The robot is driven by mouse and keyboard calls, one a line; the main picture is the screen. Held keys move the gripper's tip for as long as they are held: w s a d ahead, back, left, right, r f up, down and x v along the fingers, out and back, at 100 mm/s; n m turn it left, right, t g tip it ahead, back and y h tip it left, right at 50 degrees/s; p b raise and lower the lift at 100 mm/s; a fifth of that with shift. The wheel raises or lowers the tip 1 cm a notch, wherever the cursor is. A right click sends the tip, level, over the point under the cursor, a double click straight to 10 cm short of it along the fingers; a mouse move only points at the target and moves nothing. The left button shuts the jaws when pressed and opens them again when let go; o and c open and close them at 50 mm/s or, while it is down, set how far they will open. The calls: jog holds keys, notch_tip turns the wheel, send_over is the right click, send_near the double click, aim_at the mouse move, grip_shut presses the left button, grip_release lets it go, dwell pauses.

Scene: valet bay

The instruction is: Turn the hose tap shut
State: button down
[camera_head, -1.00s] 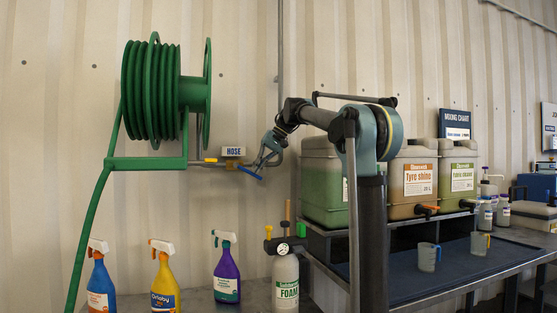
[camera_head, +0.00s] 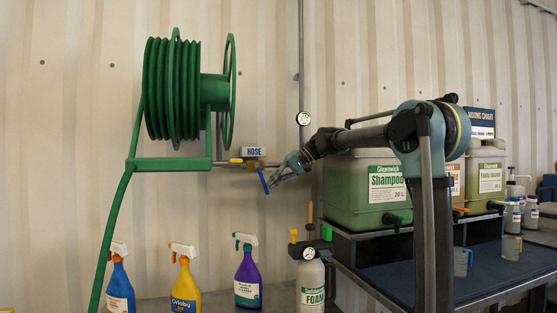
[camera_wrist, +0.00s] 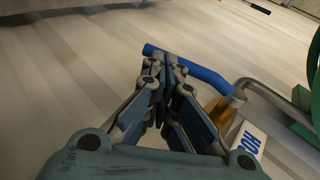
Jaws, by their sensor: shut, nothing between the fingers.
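The hose tap is a brass valve (camera_head: 252,164) on the pipe under the HOSE sign. Its blue lever (camera_head: 263,180) slants steeply down and slightly right from the valve. My gripper (camera_head: 272,184) is shut and empty, with its fingertips at the right side of the lever's lower part. In the wrist view the shut fingers (camera_wrist: 168,72) point at the blue lever (camera_wrist: 195,67), whose free end reaches past them to the left. The tips are very close to the lever; I cannot tell whether they touch it.
A green hose reel (camera_head: 190,90) hangs left of the tap, above several spray bottles. A foam bottle (camera_head: 312,285) with a gauge stands below my gripper. The shampoo canister (camera_head: 365,190) is on a rack to the right. The wall around the tap is clear.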

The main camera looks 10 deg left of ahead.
jog(key=shift+s+x, duration=0.15)
jog(key=shift+x, duration=0.5)
jog(key=shift+s+x, duration=0.15)
jog(key=shift+x, duration=0.5)
jog(key=shift+r, duration=0.1)
